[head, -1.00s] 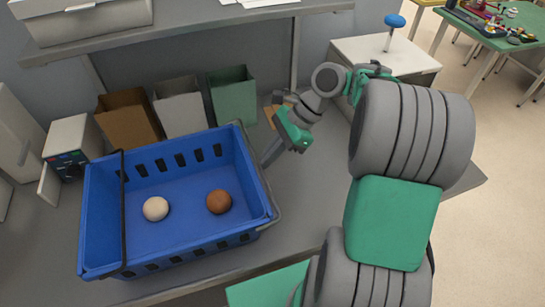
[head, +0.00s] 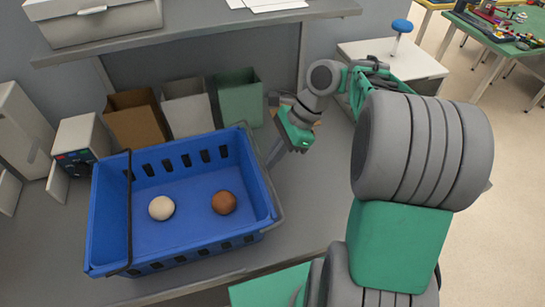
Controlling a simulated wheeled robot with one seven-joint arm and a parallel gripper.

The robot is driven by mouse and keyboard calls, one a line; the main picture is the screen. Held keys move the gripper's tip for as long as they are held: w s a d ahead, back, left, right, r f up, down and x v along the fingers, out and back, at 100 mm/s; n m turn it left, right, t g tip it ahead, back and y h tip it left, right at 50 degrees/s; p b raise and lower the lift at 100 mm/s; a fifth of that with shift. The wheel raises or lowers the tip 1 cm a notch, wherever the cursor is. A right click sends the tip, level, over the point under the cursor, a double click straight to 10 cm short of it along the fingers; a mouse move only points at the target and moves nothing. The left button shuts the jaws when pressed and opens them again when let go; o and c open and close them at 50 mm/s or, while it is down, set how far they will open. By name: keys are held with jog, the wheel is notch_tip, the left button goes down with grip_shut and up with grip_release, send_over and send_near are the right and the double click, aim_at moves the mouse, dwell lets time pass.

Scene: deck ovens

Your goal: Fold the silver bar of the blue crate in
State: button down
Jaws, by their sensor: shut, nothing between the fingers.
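The blue crate (head: 165,262) stands on the grey counter, with a pale ball (head: 161,208) and a brown ball (head: 224,202) inside. Its silver bar (head: 279,204) runs along the right side, at the outer edge of the rim. Its black bar (head: 129,205) lies across the left part of the crate, inside the left wall. My gripper (head: 274,157) points down and left, just right of the crate's right wall near the silver bar. It is shut and empty. I cannot tell whether its fingertips touch the bar.
Brown (head: 135,121), grey (head: 188,107) and green (head: 237,99) open bins stand behind the crate under a shelf (head: 190,30). A small machine with buttons (head: 78,142) is at the left.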

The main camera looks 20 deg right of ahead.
jog(key=r+h, duration=0.1)
jog(key=a+r+h, duration=0.1)
jog(key=h, duration=0.1)
jog(key=a+r+h, duration=0.1)
jog(key=h, duration=0.1)
jog(key=shift+a+r, duration=0.75)
jog(key=shift+a, duration=0.25)
jog(key=a+f+h+p, duration=0.2)
jog(key=a+h+p, duration=0.1)
jog(key=a, duration=0.3)
jog(key=s+a+f+h+p, duration=0.1)
jog(key=a+f+h+p, duration=0.2)
jog(key=a+h, duration=0.3)
jog(key=shift+a+f+h+p, duration=0.15)
jog(key=shift+f+h+p, duration=0.2)
jog(key=shift+p, duration=0.1)
dwell(0.6)
